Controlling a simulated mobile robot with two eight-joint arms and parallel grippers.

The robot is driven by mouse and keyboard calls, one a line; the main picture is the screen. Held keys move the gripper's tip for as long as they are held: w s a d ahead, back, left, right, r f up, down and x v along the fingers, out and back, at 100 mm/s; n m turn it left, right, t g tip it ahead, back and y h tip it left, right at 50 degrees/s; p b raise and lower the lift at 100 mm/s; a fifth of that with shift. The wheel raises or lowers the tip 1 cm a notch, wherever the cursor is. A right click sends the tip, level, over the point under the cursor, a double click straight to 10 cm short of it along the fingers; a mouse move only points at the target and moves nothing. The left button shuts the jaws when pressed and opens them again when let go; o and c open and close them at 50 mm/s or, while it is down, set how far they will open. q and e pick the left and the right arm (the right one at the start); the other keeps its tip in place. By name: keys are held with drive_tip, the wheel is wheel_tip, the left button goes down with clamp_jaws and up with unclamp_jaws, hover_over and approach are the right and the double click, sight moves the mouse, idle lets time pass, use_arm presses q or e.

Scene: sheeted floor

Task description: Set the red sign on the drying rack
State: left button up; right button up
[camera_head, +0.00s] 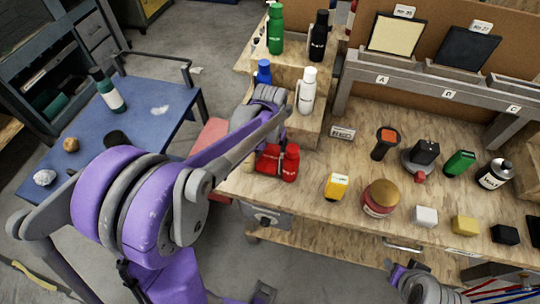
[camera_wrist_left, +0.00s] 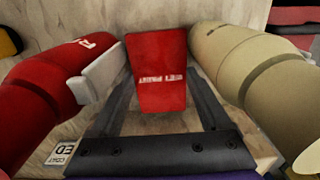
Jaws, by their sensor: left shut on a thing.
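The red sign (camera_wrist_left: 158,72), with white lettering, stands between the fingers of my left gripper (camera_wrist_left: 160,112) in the left wrist view. The gripper is shut on it. In the head view the sign (camera_head: 268,160) shows as a red patch beside a red bottle (camera_head: 290,163), at the left end of the workbench; my left arm hides most of the gripper there. The grey drying rack (camera_head: 430,84) is at the back right, with slots labelled A, B and C. A cream panel stands at A and a black one at B. My right arm (camera_head: 420,286) shows only partly at the lower edge.
White (camera_head: 307,91), blue, green and black bottles stand on the wooden steps left of the rack. A yellow item (camera_head: 336,186), a brown-lidded jar (camera_head: 380,197) and several blocks line the bench front. A blue table (camera_head: 140,125) stands at left.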

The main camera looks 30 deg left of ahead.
use_arm(q)
drive_tip(key=shift+f, duration=0.6)
drive_tip(key=o, duration=0.9)
drive_tip(key=shift+f, duration=0.2)
drive_tip(key=shift+o, duration=1.4)
drive_tip(key=shift+r, duration=0.1)
